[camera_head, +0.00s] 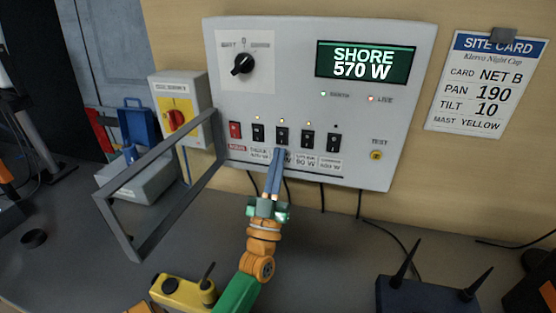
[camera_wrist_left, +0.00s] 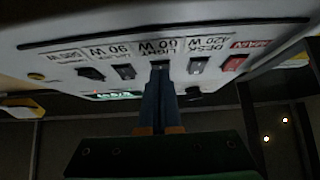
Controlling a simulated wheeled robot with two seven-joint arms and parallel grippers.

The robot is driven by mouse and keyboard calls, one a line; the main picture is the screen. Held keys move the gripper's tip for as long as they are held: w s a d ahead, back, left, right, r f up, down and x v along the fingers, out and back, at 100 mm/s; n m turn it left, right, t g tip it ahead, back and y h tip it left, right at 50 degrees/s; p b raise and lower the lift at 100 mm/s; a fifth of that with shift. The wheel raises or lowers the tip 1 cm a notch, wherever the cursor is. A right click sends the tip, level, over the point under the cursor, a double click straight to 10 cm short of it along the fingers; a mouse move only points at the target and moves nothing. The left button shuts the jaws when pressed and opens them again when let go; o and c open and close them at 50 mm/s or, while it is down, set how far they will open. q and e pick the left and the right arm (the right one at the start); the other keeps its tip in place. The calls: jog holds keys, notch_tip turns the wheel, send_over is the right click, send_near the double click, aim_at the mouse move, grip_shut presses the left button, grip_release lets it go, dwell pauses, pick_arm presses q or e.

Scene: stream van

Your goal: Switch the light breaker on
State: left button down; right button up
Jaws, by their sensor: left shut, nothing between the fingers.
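The light breaker (camera_head: 282,136) is a black rocker switch in the middle of a row on the white power panel (camera_head: 300,85). In the left wrist view, upside down, the breaker (camera_wrist_left: 161,66) stands by a label reading LIGHT 60 W. My left gripper (camera_head: 279,153) is shut and empty, its blue fingers pointing up at the breaker's lower edge. In the left wrist view the fingertips (camera_wrist_left: 160,82) overlap the breaker's edge; I cannot tell whether they touch it. The fingers partly hide the labels below. Which way the rocker is tipped is unclear. My right gripper is not in view.
A red main breaker (camera_head: 235,130) and the desk breaker (camera_head: 258,132) are left of the light breaker; two more black breakers are right. A grey frame (camera_head: 125,222) stands open at the panel's left. A display (camera_head: 365,62) reads SHORE 570 W. A router (camera_head: 428,297) stands lower right.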

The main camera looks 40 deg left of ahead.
pick_arm(q)
jog(key=b+v, duration=0.1)
jog(key=v, duration=0.5)
jog(key=shift+b, duration=0.35)
jog(key=shift+s, duration=0.1)
